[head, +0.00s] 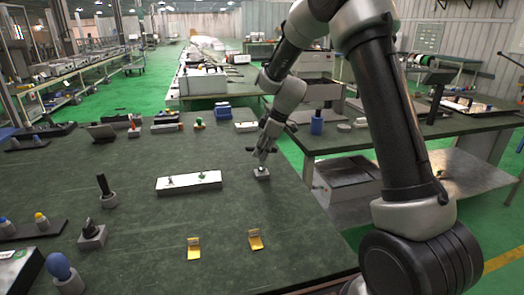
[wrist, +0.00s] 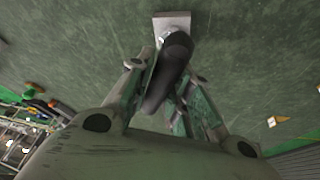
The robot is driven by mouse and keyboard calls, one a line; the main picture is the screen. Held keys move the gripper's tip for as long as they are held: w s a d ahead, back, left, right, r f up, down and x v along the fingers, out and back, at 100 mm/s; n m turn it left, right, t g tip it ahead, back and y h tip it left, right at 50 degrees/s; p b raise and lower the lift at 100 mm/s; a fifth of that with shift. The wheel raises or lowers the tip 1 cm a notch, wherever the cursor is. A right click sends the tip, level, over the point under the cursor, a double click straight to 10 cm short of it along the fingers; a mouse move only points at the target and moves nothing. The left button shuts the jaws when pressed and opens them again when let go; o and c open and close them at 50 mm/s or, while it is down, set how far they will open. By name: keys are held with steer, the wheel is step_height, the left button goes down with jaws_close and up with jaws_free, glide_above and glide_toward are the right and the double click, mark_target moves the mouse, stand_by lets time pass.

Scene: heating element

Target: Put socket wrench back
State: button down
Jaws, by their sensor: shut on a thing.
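My gripper (head: 264,152) is near the right side of the green table. In the wrist view its two fingers (wrist: 164,85) are closed around the black handle of the socket wrench (wrist: 170,70). The handle's far end meets a silver metal part beside a small grey block (wrist: 165,20). The same block shows under my gripper in the head view (head: 262,174). I cannot tell whether the wrench is seated in the block or just above it. In the head view my fingers hide most of the wrench.
The green table (head: 240,225) is bare around the block. A white plate with small parts (head: 188,182) lies to the left. Two yellow cards (head: 255,240) lie nearer. Another black-handled tool (head: 105,190) stands in a holder at left. A blue box (head: 222,110) sits farther back.

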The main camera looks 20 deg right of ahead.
steer(key=c, duration=1.3)
jaws_free()
steer(key=shift+f, duration=0.1)
steer(key=v, duration=1.1)
steer(key=shift+d+r, duration=0.1)
steer(key=shift+r, duration=0.2)
steer(key=s+d+r+m+h, duration=0.1)
steer(key=s+d+r+m, duration=0.25)
steer(key=s, duration=0.45)
steer(key=s+d+r+m, duration=0.2)
steer(key=s+r, duration=0.3)
steer(key=s, duration=0.3)
steer(key=s+d+f+m+h, duration=0.1)
steer(key=s+m, duration=0.3)
steer(key=s, duration=0.5)
steer(key=s+d+f+m+t+h, duration=0.1)
steer(key=s+d+m, duration=0.3)
steer(key=s, duration=0.6)
steer(key=shift+s+d+t+h, duration=0.25)
steer(key=shift+s+t+h, duration=0.05)
steer(key=shift+h, duration=0.1)
